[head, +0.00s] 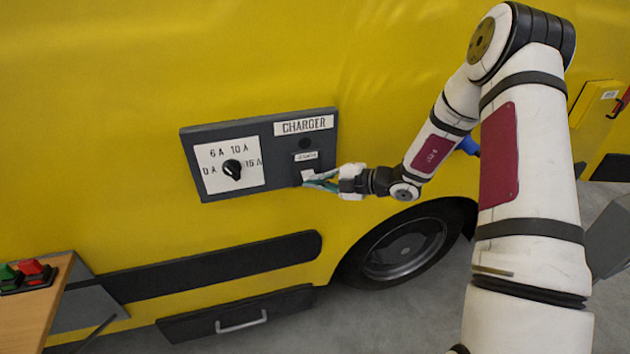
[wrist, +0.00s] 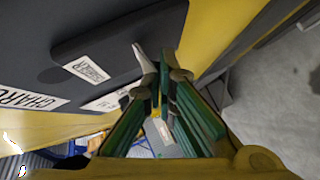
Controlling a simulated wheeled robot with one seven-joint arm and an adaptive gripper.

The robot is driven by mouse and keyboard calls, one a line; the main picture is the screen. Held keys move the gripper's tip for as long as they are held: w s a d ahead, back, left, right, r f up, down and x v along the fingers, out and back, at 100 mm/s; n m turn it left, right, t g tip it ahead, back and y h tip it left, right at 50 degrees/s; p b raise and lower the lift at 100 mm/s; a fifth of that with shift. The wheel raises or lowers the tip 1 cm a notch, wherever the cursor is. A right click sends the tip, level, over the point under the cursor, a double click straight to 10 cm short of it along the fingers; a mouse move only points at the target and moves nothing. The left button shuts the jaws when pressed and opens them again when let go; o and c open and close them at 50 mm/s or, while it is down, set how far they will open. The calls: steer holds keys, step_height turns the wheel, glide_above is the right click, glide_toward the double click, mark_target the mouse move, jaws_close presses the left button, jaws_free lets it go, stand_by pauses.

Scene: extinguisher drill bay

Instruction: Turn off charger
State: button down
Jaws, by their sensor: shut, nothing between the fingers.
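The dark grey charger panel (head: 195,135) is on the side of a yellow vehicle. Its white dial plate (head: 215,153) is marked 0 A, 6 A, 10 A and 16 A. The black knob (head: 232,169) sits in its middle; which mark it points at is too small to tell. To the right are the CHARGER label (head: 304,126), a dark round spot (head: 305,143) and a small labelled block (head: 306,157). My gripper (head: 309,181) is shut and empty, its tips at the panel's lower right beside that block. The wrist view shows the tips (wrist: 150,78) close to the block (wrist: 120,35); contact is unclear.
A wheel (head: 403,248) and a dark drawer with a handle (head: 240,322) are below the panel. A wooden table (head: 45,305) with red and green buttons (head: 32,268) stands at lower left. A yellow box (head: 595,105) is at the right.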

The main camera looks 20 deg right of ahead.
steer(key=shift+r, duration=0.1)
steer(key=shift+r+p, duration=0.35)
steer(key=shift+r, duration=0.35)
steer(key=shift+s, duration=0.1)
steer(key=s+d+r, duration=0.1)
steer(key=s+d, duration=0.6)
steer(key=s, duration=0.3)
steer(key=shift+s+r+p, duration=0.3)
steer(key=shift+s+p, duration=0.05)
steer(key=shift+s, duration=0.05)
